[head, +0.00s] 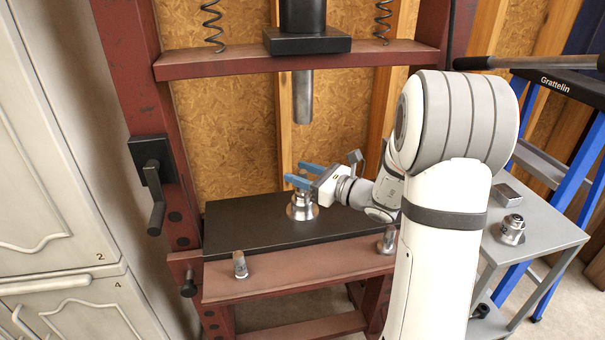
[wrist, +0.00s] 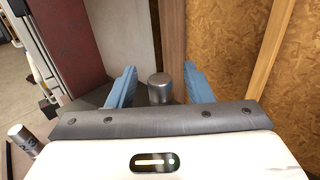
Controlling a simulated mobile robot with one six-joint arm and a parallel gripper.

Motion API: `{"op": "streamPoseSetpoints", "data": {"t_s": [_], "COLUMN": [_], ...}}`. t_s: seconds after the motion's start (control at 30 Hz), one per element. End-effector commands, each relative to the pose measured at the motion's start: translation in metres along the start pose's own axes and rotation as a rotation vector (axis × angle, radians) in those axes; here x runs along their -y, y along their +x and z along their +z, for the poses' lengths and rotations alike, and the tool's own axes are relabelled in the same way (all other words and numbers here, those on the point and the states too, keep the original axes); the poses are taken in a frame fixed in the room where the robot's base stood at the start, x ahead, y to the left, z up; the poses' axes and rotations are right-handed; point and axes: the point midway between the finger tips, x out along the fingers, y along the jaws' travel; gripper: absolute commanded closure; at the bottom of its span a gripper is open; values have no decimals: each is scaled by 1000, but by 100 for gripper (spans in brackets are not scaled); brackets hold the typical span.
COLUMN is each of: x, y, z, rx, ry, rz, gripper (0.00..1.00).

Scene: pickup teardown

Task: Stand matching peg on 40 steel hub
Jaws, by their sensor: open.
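A steel hub (head: 303,210) with a wide flange sits on the black press plate (head: 240,222). A narrower metal piece rises from its middle, close to my gripper's fingers; I cannot read any number on it. My gripper (head: 298,173) has two blue fingers and is open at the hub's top. In the wrist view a round silver peg top (wrist: 159,82) stands upright between the open fingers (wrist: 160,72), with a gap on both sides. The lower part of that peg is hidden behind my gripper body.
Two short metal pegs stand on the front red beam, one left (head: 240,264) and one right (head: 388,240). The press ram (head: 302,97) hangs above the hub. A grey side table (head: 545,235) at right carries another hub (head: 512,230) and a metal block (head: 508,194).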

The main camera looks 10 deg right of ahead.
Motion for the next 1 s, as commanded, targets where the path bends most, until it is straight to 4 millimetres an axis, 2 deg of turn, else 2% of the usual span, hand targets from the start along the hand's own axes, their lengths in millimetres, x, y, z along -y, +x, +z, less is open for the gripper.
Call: {"op": "streamPoseSetpoints", "data": {"t_s": [0.27,0.6,0.77,0.87,0.97,1.0], "x": [0,1,-2,-20,-62,-83], "y": [-6,-61,-74,-72,-64,-63], "z": [-1,0,0,7,16,18], "rx": [-2,0,-5,-42,-131,-178], "ry": [1,0,-5,-50,-163,-230], "rz": [-1,-2,6,67,206,280], "gripper": [54,54,54,54,54,54]}}
